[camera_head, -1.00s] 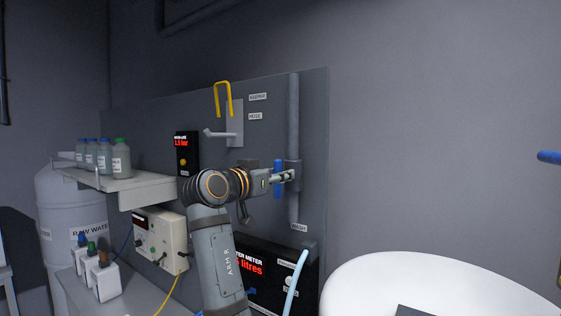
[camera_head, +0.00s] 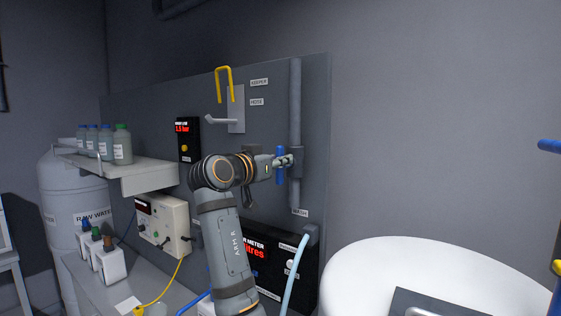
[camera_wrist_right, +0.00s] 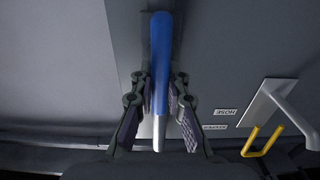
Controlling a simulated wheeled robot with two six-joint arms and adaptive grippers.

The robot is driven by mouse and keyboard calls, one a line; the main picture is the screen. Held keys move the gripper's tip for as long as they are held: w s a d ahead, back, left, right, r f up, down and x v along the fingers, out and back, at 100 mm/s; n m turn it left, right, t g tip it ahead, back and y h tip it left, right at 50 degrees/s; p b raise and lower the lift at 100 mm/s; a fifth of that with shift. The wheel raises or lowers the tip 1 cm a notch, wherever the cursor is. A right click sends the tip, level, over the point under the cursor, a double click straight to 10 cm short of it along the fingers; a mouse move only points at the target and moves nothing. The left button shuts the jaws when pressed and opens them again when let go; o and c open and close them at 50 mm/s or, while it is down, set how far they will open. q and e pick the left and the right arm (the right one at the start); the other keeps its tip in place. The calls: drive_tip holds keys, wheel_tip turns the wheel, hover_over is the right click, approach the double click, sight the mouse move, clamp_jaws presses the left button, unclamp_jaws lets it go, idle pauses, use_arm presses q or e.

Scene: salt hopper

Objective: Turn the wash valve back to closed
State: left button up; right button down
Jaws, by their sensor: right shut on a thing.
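The wash valve shows a blue handle (camera_head: 281,166) on the grey vertical pipe (camera_head: 295,105) at the right side of the panel. The WASH label (camera_head: 300,212) is below it. The handle stands upright, in line with the pipe. My right gripper (camera_head: 286,161) is at the handle. In the right wrist view, the blue handle (camera_wrist_right: 160,50) with its pale metal end runs between the two fingers of my right gripper (camera_wrist_right: 160,92), which are shut on it. The valve body is partly hidden behind the gripper. My left gripper is not in view.
A yellow hook (camera_head: 223,80) and a grey hose holder (camera_head: 236,108) are on the panel. A shelf (camera_head: 150,181) with several bottles is at left. A pale blue hose (camera_head: 294,272) hangs below the valve. A white rounded tank (camera_head: 350,270) stands at lower right.

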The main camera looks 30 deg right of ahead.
drive_tip(key=shift+s+f+m+b, duration=0.1)
drive_tip(key=shift+f+m+b, duration=0.15)
drive_tip(key=shift+m+b, duration=0.85)
drive_tip(key=shift+s+d+m+b, duration=0.1)
drive_tip(key=shift+m+b, duration=0.6)
drive_tip(key=shift+b, duration=0.2)
drive_tip(key=m+b, duration=0.1)
drive_tip(key=m, duration=0.1)
drive_tip(key=m+b, duration=0.2)
drive_tip(key=shift+s+d+f+m, duration=0.1)
drive_tip(key=shift+s+f+m, duration=0.1)
drive_tip(key=shift+m, duration=0.1)
drive_tip(key=m+b, duration=0.2)
drive_tip(key=m, duration=0.2)
drive_tip(key=shift+s+f, duration=0.15)
drive_tip(key=shift+f+m+b, duration=0.15)
drive_tip(key=shift+m+b, duration=0.25)
drive_tip(key=shift+m, duration=0.85)
drive_tip(key=shift+f+m+b, duration=0.15)
drive_tip(key=shift+m+b, duration=0.25)
drive_tip(key=shift+m, duration=0.85)
drive_tip(key=c, duration=1.6)
unclamp_jaws()
drive_tip(key=shift+o, duration=1.4)
drive_tip(key=shift+s+r, duration=0.15)
drive_tip(key=shift+s, duration=0.05)
